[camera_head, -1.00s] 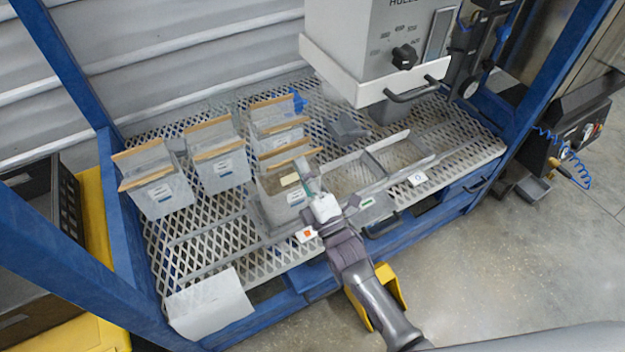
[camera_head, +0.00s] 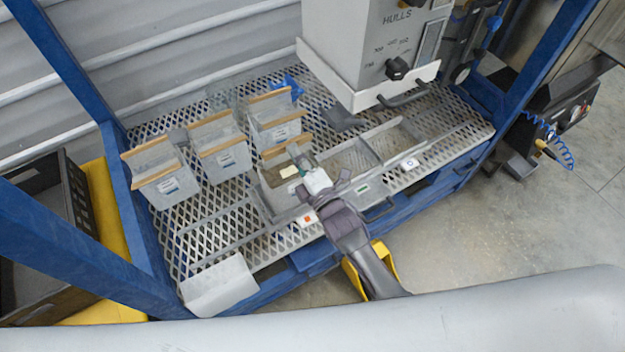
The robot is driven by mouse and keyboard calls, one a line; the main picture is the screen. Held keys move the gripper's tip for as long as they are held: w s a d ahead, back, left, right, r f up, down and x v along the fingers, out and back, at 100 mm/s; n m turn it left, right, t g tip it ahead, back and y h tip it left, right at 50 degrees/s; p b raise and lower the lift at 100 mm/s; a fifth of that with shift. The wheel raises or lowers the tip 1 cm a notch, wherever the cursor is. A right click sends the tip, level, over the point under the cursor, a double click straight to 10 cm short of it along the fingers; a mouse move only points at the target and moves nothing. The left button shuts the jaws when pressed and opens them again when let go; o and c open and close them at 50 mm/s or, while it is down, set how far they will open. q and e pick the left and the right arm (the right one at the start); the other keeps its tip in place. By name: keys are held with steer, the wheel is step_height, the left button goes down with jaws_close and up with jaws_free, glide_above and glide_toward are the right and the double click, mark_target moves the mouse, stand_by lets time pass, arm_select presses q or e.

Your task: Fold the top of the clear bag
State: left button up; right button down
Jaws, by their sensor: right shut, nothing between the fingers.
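A clear bag (camera_head: 278,176) with a tan strip along its top edge stands in the left compartment of the tray at the front of the mesh bench. A small cream label or block shows on it. My right gripper (camera_head: 300,160) reaches over the bag's front right side from the lower right. Its fingers are shut and empty, close to the bag's top; whether they touch it I cannot tell. The gripper and its wrist hide part of the bag. My left gripper is not in view.
Several similar bags (camera_head: 222,152) with tan top strips stand left and behind. The grey hopper (camera_head: 370,45) hangs over the back right. The tray's right compartments (camera_head: 392,140) look empty. A white sheet-like piece (camera_head: 218,287) lies at the front left. Blue frame posts (camera_head: 70,65) flank the bench.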

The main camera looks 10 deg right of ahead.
steer(key=shift+w+a, duration=0.15)
steer(key=shift+w, duration=0.25)
steer(key=shift+w+a+b, duration=0.1)
steer(key=shift+w+b, duration=0.15)
steer(key=shift+b, duration=0.2)
